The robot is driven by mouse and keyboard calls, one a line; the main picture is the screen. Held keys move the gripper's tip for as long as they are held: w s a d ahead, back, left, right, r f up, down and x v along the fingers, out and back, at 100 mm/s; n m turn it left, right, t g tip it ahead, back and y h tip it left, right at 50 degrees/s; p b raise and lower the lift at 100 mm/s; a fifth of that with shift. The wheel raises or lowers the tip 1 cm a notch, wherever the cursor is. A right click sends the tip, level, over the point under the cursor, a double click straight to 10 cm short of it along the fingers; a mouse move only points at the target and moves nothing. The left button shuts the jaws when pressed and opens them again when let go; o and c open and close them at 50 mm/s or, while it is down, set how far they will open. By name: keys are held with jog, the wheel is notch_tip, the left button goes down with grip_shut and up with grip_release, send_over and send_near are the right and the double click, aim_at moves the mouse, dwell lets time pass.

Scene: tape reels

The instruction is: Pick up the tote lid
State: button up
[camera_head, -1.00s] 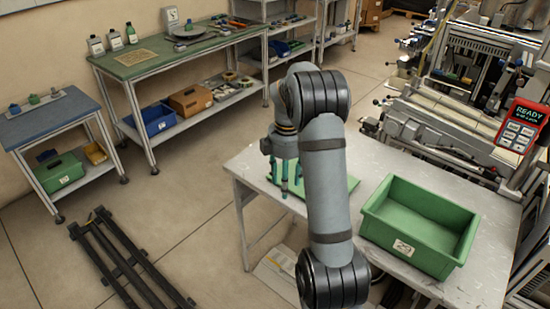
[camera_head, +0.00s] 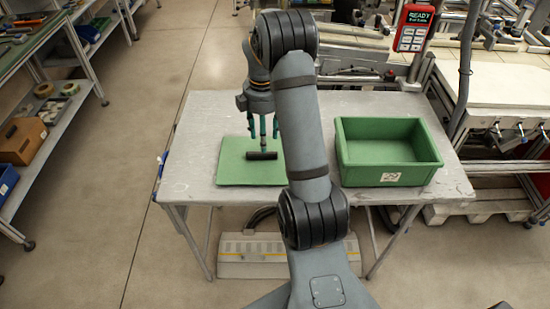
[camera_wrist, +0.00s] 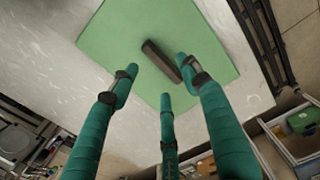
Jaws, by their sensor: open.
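The tote lid (camera_head: 234,171) is a flat green panel with a dark bar handle (camera_head: 262,155), lying on the left part of the grey table. In the wrist view the lid (camera_wrist: 120,35) lies below my fingers, with its dark handle (camera_wrist: 161,61) near the fingertips. My gripper (camera_head: 264,134) has teal fingers and points down above the lid, close over the handle. In the wrist view the fingers of my gripper (camera_wrist: 158,82) are spread apart with nothing between them. My arm hides the lid's right side in the head view.
An open, empty green tote (camera_head: 388,152) labelled 29 stands on the right of the table (camera_head: 190,150). A red control panel (camera_head: 414,28) and machinery stand behind. A shelving bench (camera_head: 60,110) is at the left. The table between lid and tote is partly hidden by my arm.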

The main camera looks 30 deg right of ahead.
aim_at(262, 157)
jog(key=shift+f, duration=0.6)
jog(key=shift+w+a+f, duration=0.15)
jog(key=shift+a+f, duration=0.15)
jog(key=shift+f, duration=0.3)
jog(key=f, duration=0.3)
jog(key=f+p, duration=0.1)
jog(key=shift+w+f, duration=0.25)
jog(key=shift+w, duration=0.05)
jog(key=shift+c, duration=0.5)
grip_shut()
